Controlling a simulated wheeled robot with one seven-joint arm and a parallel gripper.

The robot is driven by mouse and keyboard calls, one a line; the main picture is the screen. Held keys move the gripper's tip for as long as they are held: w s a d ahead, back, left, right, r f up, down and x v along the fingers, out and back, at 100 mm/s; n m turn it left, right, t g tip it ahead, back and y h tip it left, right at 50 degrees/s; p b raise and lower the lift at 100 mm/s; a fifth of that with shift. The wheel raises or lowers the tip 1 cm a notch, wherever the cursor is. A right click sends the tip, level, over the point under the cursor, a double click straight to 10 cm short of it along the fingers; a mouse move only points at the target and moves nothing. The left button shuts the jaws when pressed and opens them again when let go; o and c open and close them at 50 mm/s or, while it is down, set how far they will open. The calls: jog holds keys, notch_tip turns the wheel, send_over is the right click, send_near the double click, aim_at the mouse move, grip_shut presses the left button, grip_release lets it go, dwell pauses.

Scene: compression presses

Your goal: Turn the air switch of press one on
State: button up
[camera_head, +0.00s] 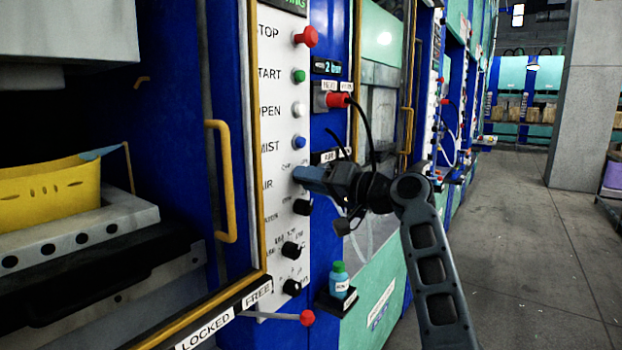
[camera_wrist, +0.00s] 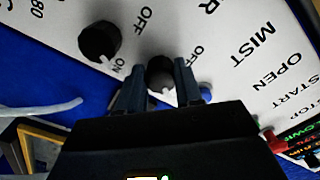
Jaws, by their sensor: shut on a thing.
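The press's white control panel (camera_head: 285,120) carries the labels STOP, START, OPEN, MIST and AIR from top to bottom. My gripper (camera_head: 305,174) is at the panel at the height of the AIR row, and it hides the AIR switch in the head view. In the wrist view, a round black knob (camera_wrist: 160,72) stands between the two fingers of my gripper (camera_wrist: 158,88), which are shut on it. An OFF label is at the knob's upper right. A light mark shows at the knob's lower edge, away from that label.
Another black knob (camera_wrist: 98,40) with ON and OFF labels is close beside the fingers. A red STOP button (camera_head: 306,37) is above. A yellow door handle (camera_head: 224,180) is to the left. A small blue bottle (camera_head: 339,280) stands on a ledge below. The floor at right is clear.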

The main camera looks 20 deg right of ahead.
jog(key=shift+d, duration=0.1)
jog(key=o, duration=1)
jog(key=shift+b+v, duration=0.85)
jog(key=shift+v, duration=3.05)
jog(key=shift+f, duration=0.15)
